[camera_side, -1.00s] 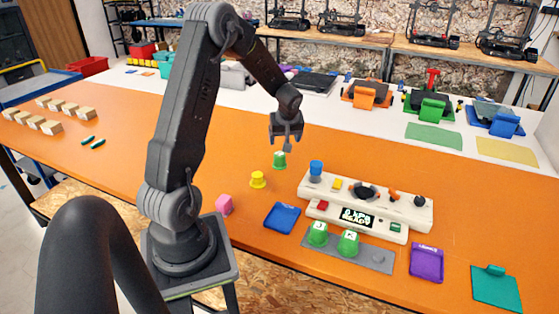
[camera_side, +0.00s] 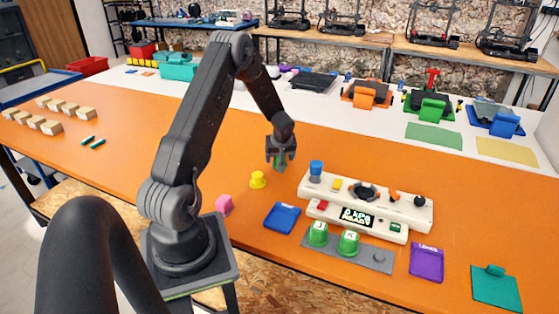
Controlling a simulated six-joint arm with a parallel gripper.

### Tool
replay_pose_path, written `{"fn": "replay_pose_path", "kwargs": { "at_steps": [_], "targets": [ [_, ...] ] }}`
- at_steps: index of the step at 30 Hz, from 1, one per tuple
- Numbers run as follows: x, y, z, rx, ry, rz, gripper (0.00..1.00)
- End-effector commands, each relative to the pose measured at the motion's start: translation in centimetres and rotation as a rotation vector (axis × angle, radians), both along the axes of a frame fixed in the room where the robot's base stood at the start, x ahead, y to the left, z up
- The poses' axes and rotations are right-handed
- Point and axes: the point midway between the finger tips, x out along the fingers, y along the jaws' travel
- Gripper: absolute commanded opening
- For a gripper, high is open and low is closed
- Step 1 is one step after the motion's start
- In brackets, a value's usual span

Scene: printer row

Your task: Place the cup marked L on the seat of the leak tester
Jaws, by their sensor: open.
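My gripper (camera_side: 280,158) points down, open, at a green cup (camera_side: 279,167) that stands on the orange table. Its fingers are around or just over the cup and hide most of it, so no letter on it can be read. The leak tester (camera_side: 320,188) is a long white unit to the right, with a lit display (camera_side: 357,217). A dark round seat (camera_side: 364,191) in its top looks empty. Two more green cups, the left one (camera_side: 318,234) and the right one (camera_side: 348,243), stand on a grey strip (camera_side: 337,254) in front; their white marks are too small to read surely.
Blue (camera_side: 282,217) and purple (camera_side: 426,262) trays lie flat.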

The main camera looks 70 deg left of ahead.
Motion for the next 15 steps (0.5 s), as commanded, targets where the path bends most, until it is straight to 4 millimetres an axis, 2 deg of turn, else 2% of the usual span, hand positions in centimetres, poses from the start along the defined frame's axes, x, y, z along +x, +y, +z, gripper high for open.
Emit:
{"fn": "replay_pose_path", "kwargs": {
  "at_steps": [4,15],
  "targets": [
    [0.01,-0.01,0.04,0.0,0.0,0.0,0.73],
    [0.0,-0.03,0.06,0.0,0.0,0.0,0.37]
  ]
}}
